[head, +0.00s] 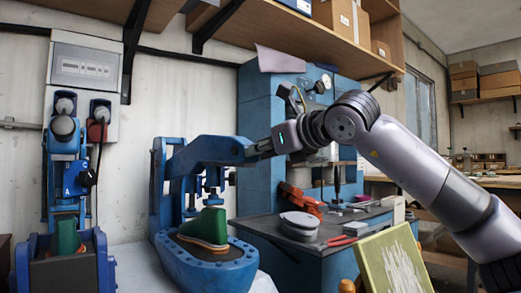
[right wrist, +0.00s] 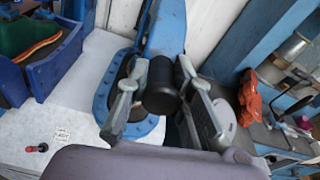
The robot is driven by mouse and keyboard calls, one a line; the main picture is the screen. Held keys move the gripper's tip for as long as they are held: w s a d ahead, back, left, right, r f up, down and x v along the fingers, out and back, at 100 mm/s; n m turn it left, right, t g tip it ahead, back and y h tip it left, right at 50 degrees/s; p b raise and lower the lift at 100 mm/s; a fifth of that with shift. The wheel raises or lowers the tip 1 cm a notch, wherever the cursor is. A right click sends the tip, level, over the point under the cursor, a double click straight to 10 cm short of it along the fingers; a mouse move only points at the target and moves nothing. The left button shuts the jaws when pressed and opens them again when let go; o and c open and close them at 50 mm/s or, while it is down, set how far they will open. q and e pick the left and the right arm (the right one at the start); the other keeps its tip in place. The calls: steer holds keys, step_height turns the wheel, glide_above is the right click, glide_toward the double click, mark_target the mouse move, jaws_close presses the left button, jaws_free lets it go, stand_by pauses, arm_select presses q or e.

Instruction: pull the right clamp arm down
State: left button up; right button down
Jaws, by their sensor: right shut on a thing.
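The right clamp arm (head: 212,150) is a thick blue lever on the right press. It reaches roughly level, sloping slightly, above a green last with a sandal sole (head: 207,226) in the blue oval base (head: 210,272). My right gripper (head: 258,150) is shut on the arm's free end. In the right wrist view, my fingers (right wrist: 162,75) stand either side of a black round handle (right wrist: 160,92), with the blue arm (right wrist: 165,28) behind it. The handle is mostly hidden in the head view. My left gripper is not in view.
A left press (head: 66,180) stands with its arm upright and a green last (head: 66,236) below. A blue cabinet bench (head: 312,265) with an orange tool (head: 300,198) is at right. A wooden shelf (head: 290,30) hangs above. A green board (head: 393,262) stands front right.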

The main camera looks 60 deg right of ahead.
steer(key=c, duration=1.6)
jaws_free()
steer(key=shift+f, duration=0.6)
steer(key=shift+c, duration=0.2)
steer(key=shift+o, duration=1.1)
steer(key=shift+r, duration=0.1)
steer(key=shift+r, duration=0.15)
steer(key=v, duration=1.2)
steer(key=shift+r, duration=0.1)
